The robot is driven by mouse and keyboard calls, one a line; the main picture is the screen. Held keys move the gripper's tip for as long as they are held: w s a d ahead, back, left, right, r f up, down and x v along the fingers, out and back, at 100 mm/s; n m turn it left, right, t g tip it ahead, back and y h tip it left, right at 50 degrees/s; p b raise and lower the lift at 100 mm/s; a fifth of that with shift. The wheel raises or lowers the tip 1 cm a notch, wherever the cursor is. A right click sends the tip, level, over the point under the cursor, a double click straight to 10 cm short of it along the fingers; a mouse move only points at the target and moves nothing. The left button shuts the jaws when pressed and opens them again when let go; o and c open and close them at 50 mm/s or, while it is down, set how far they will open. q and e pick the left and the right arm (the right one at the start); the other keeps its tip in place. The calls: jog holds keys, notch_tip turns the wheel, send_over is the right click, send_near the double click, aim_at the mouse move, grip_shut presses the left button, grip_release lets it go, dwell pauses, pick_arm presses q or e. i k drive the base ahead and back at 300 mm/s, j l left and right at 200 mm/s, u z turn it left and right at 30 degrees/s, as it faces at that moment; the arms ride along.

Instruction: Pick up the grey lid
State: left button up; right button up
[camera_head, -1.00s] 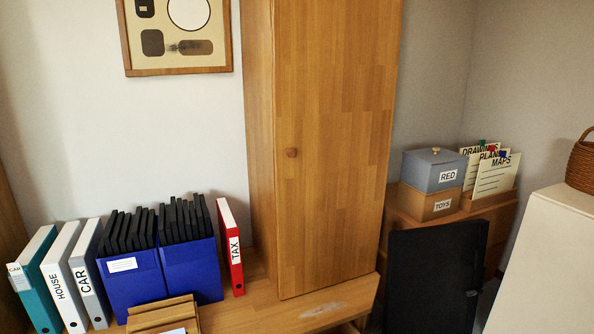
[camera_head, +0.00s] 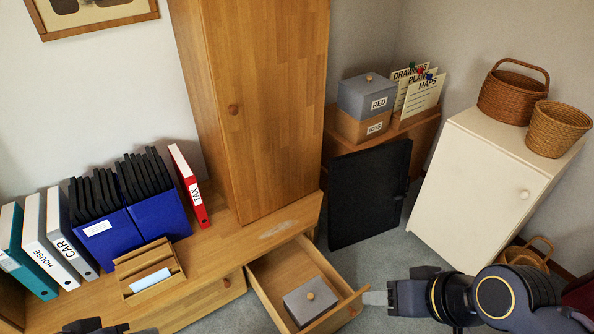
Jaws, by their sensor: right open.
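A grey lid (camera_head: 306,301) with a round wooden knob lies inside the open wooden drawer (camera_head: 262,297) at bottom centre. Whether a box is under it is hard to tell. A second grey lidded piece (camera_head: 364,96), labelled RED and also knobbed, sits on a wooden TOYS box at the back. My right gripper (camera_head: 376,298) is open and empty, just right of the drawer's front, close to its knob; contact cannot be told. My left gripper (camera_head: 140,331) barely shows at the bottom left edge, mostly cut off.
A tall wooden cabinet (camera_head: 254,100) stands behind the drawer. A black panel (camera_head: 368,195) stands on the floor behind my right gripper. A white cabinet (camera_head: 480,195) with baskets is at right. Binders and a wooden letter holder (camera_head: 150,268) stand on the left bench.

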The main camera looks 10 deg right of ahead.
aim_at(311, 298)
jog(key=k+z, duration=0.15)
jog(key=z, duration=0.2)
jog(key=k+z, duration=0.15)
jog(key=z, duration=0.2)
jog(key=u, duration=0.5)
jog(key=l+u, duration=0.15)
jog(key=u, duration=0.35)
jog(key=l+u, duration=0.15)
jog(key=u, duration=0.35)
jog(key=l+u, duration=0.1)
jog(key=u, duration=0.4)
jog(key=l+u, duration=0.35)
jog(key=k+l+u, duration=0.1)
jog(key=l+u, duration=0.25)
jog(key=k+l+u, duration=0.15)
jog(key=l+u, duration=0.2)
jog(key=l, duration=0.15)
jog(key=k+l, duration=0.15)
jog(key=l, duration=0.2)
jog(key=k+l+u, duration=0.1)
jog(key=k+l, duration=0.3)
jog(key=l, duration=0.2)
jog(key=l+u, duration=0.05)
